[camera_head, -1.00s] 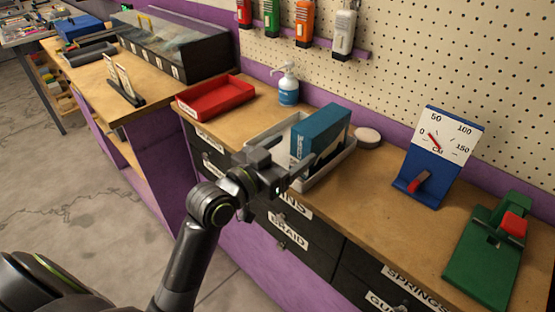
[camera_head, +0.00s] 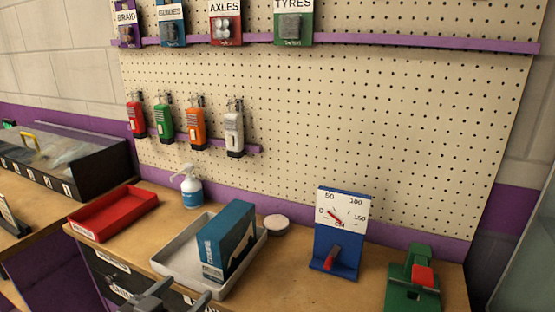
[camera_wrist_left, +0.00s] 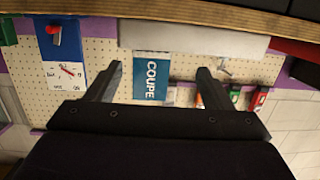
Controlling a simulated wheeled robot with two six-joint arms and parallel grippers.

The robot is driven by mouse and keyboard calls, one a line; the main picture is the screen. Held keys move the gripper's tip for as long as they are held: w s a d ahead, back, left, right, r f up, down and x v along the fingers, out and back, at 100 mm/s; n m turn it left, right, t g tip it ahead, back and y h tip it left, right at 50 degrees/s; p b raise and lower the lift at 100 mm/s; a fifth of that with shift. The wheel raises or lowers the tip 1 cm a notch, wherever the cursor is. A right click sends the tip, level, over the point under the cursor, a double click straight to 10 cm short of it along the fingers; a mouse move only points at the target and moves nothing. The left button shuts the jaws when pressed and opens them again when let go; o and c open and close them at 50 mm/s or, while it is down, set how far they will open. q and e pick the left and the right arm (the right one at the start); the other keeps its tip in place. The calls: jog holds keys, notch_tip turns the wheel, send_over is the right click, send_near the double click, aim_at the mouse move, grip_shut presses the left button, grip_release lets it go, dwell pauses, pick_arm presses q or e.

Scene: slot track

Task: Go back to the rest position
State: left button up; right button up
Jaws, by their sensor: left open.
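My left gripper (camera_head: 176,300) is at the bottom edge of the head view, in front of the grey tray (camera_head: 170,262). Its two fingers are apart with nothing between them; they also show spread in the left wrist view (camera_wrist_left: 158,80). A blue box (camera_head: 226,240) stands upright in the tray, apart from the fingers. In the left wrist view the box (camera_wrist_left: 151,78), marked COUPE, shows beyond the fingers. My right gripper is in neither view.
A red tray (camera_head: 113,212) and a pump bottle (camera_head: 191,188) stand left of the grey tray. A round white disc (camera_head: 277,224), a blue dial gauge (camera_head: 338,235) and a green device (camera_head: 412,285) stand to the right. Coloured handheld units (camera_head: 197,128) hang on the pegboard.

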pick_arm(q)
jog(key=s+a+f+n+g+y, duration=0.1)
jog(key=s+a+f+g+y, duration=0.2)
jog(key=s+f, duration=0.45)
jog(key=s+a+f+n+g+y, duration=0.1)
jog(key=s+a+f+n+g, duration=0.15)
jog(key=s+f+g, duration=0.4)
jog(key=s+a+f+n+g+y, duration=0.1)
jog(key=s+a+f+g+y, duration=0.2)
jog(key=s+f, duration=0.6)
notch_tip(320, 180, down, 21)
jog(key=a, duration=0.2)
jog(key=s+d+f+g+h+p, duration=0.1)
jog(key=s+f, duration=1.5)
jog(key=shift+g, duration=0.35)
